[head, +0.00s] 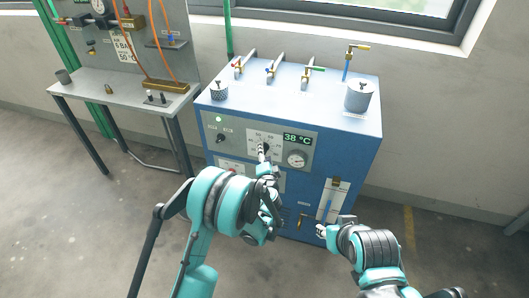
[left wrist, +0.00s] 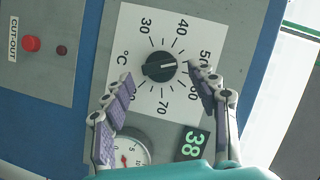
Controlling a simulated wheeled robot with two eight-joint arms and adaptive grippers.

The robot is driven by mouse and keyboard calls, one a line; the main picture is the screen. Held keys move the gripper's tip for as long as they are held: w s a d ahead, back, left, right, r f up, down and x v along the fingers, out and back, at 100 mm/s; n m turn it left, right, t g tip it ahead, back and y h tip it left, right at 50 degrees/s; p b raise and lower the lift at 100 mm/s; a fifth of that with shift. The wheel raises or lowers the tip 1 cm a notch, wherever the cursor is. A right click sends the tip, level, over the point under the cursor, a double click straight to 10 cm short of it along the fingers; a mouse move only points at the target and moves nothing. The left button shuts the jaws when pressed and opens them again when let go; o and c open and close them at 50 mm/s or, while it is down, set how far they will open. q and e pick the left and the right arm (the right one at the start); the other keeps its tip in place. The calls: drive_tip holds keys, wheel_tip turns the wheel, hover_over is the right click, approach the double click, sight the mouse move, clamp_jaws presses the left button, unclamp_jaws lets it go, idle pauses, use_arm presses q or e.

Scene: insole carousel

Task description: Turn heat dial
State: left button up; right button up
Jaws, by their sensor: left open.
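The heat dial (left wrist: 159,66) is a round black knob on a white scale plate (left wrist: 131,29) marked 30 to 80 and °C, rotated in the left wrist view. A pale line lies across the knob, toward its right side. My left gripper (left wrist: 162,73) is open, with one finger on either side of the knob; I cannot tell whether they touch it. The green display (head: 297,138) reads 38 °C. My right gripper (head: 321,231) is low in front of the cabinet, its jaws unclear.
A round gauge (head: 297,158) sits just below the display. A flow tube (head: 327,203) is on the blue cabinet (head: 358,160) near my right gripper. A grey bench (head: 120,88) stands to the left.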

use_arm(q)
drive_tip(key=s, duration=0.3)
drive_tip(key=s+r, duration=0.1)
drive_tip(key=s, duration=0.1)
drive_tip(key=shift+s+d, duration=0.15)
drive_tip(key=shift+s, duration=0.15)
